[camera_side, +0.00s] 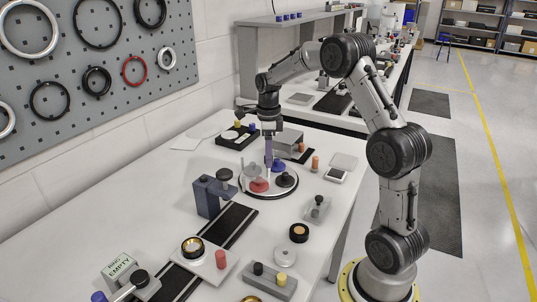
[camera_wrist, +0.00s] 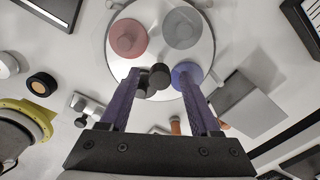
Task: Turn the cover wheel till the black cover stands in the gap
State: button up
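The cover wheel (camera_side: 268,194) is a pale round disc on the white bench, with a red cover (camera_side: 259,185), a black cover (camera_side: 287,180), a blue cover (camera_side: 278,166) and a grey cover around it. In the wrist view the red cover (camera_wrist: 127,38) and grey cover (camera_wrist: 183,28) lie beyond my fingers. The blue cover (camera_wrist: 187,74) is partly behind the right finger. My gripper (camera_side: 269,165) points down over the wheel, its purple fingers apart. Black knob-like parts (camera_wrist: 159,76) show between the fingers; contact cannot be told. No gap is clearly visible.
A dark bracket (camera_side: 208,196) stands left of the wheel by a black strip (camera_side: 232,224). A grey block (camera_side: 288,143) stands behind it. A grey piece with a knob (camera_side: 317,208) and a black ring (camera_side: 299,232) lie to the front right.

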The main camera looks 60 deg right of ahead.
notch_tip(320, 180, up, 14)
dwell(0.6)
jog(key=shift+f, duration=0.15)
